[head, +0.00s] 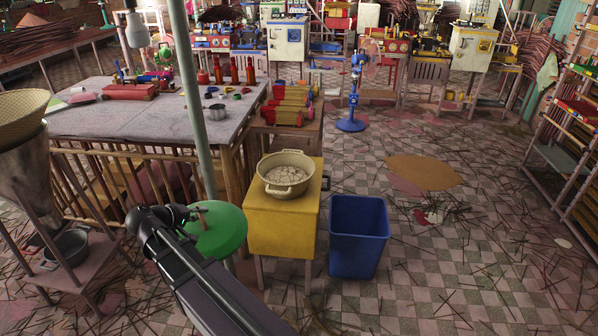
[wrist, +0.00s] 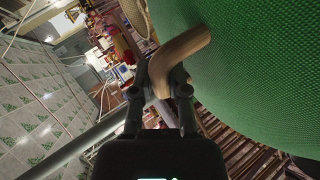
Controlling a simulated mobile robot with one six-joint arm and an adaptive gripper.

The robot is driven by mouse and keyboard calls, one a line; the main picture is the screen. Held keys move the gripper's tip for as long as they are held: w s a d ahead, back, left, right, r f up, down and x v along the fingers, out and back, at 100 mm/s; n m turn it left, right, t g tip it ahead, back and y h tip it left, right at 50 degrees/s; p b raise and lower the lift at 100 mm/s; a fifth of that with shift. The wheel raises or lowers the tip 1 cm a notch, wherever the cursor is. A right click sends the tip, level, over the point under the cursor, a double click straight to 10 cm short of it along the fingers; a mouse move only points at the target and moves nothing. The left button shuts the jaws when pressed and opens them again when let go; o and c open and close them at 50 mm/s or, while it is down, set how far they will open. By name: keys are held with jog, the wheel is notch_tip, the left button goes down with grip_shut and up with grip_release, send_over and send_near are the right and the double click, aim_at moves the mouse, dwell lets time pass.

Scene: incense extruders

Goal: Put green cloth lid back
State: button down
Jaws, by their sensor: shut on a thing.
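The green cloth lid (head: 222,236) is left of and nearer than the cream basin in the head view. My gripper (head: 194,212) is at the lid's upper left side. In the wrist view the lid's green woven face (wrist: 262,65) fills the right side. There my gripper (wrist: 163,88) is shut on the lid's curved wooden handle (wrist: 187,50). The lid appears steeply tilted relative to the wrist camera. The cream two-handled basin (head: 287,190) stands uncovered on a yellow stand (head: 284,228), with pale round pieces inside. The lid and basin are apart.
A blue bin (head: 358,235) stands right of the yellow stand. A pale green post (head: 190,95) rises close behind my gripper. A cloth-covered table (head: 150,118) is behind it, and a metal hopper (head: 25,160) is at left. Thin sticks litter the floor at right.

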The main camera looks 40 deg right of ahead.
jog(key=shift+s+a, duration=0.2)
jog(key=shift+s, duration=0.35)
jog(key=shift+d, duration=0.4)
